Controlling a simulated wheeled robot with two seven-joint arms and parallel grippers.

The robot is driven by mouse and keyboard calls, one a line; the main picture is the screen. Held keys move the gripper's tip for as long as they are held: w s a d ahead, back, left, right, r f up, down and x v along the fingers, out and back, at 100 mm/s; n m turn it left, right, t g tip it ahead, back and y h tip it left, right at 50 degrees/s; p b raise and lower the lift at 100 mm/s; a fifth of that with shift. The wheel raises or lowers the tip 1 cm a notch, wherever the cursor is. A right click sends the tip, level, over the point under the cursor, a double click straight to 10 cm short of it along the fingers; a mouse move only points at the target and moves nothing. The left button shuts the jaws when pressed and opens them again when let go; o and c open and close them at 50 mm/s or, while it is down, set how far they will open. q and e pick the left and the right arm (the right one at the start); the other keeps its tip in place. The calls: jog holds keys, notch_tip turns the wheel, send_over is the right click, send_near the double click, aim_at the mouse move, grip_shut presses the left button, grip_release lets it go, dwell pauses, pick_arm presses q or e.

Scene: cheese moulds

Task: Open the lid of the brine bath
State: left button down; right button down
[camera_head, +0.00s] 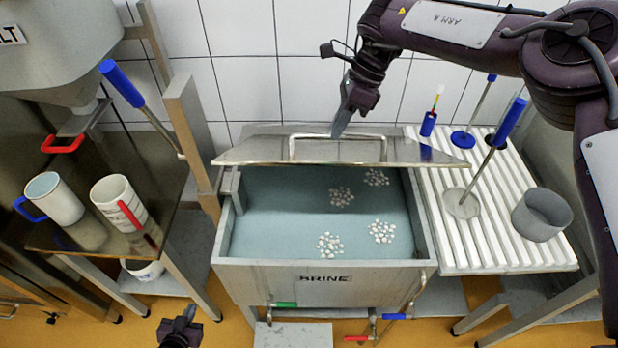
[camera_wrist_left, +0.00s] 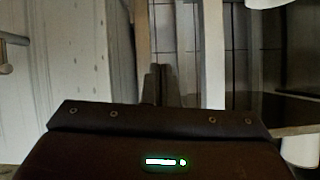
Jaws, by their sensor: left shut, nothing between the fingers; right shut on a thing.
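The brine bath (camera_head: 322,274) is a steel tank labelled BRINE, with blue-green liquid and several clusters of white grains showing inside. Its steel lid (camera_head: 240,152) is tilted up at the back, leaving the front and middle of the bath uncovered. The lid has a bar handle (camera_head: 293,148). My right gripper (camera_head: 340,128) is shut on the handle; the exact grip is hard to make out. My left gripper (camera_head: 180,325) is low at the bottom edge, left of the bath and away from it. It is shut and empty; its fingers show in the left wrist view (camera_wrist_left: 160,85).
A white slatted drain board (camera_head: 455,258) right of the bath holds a grey cup (camera_head: 542,214) and blue-handled tools. A shelf at left carries white mugs (camera_head: 54,198). A post (camera_head: 190,130) stands close to the lid's left end. A tiled wall is behind.

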pick_arm(q)
jog(key=w+r+m+t+h, duration=0.25)
jog(key=w+r+t, duration=0.2)
jog(key=r, duration=0.65)
jog(key=w+r+m+t+h, duration=0.2)
jog(key=w+r+m+t, duration=0.3)
jog(key=r, duration=0.6)
jog(key=s+d+r+m+g+h, duration=0.1)
jog(key=d+r+m+g+h, duration=0.35)
jog(key=d+m+h, duration=0.7)
jog(key=d+r+m+g+h, duration=0.4)
jog(key=d+r+m+h, duration=0.15)
jog(key=d+m, duration=1.15)
jog(key=w+d+r+m, duration=0.2)
jog(key=w+d+r, duration=0.3)
jog(key=r, duration=0.3)
jog(key=shift+w+r+g+h, duration=0.35)
jog(key=shift+w+g+h, duration=0.05)
jog(key=shift+w+h, duration=0.05)
jog(key=shift+r, duration=0.1)
jog(key=shift+w+a+r, duration=0.1)
jog(key=shift+w+r, duration=0.3)
jog(key=shift+r, duration=0.25)
jog(key=shift+w+r, duration=0.4)
jog(key=shift+r, duration=0.2)
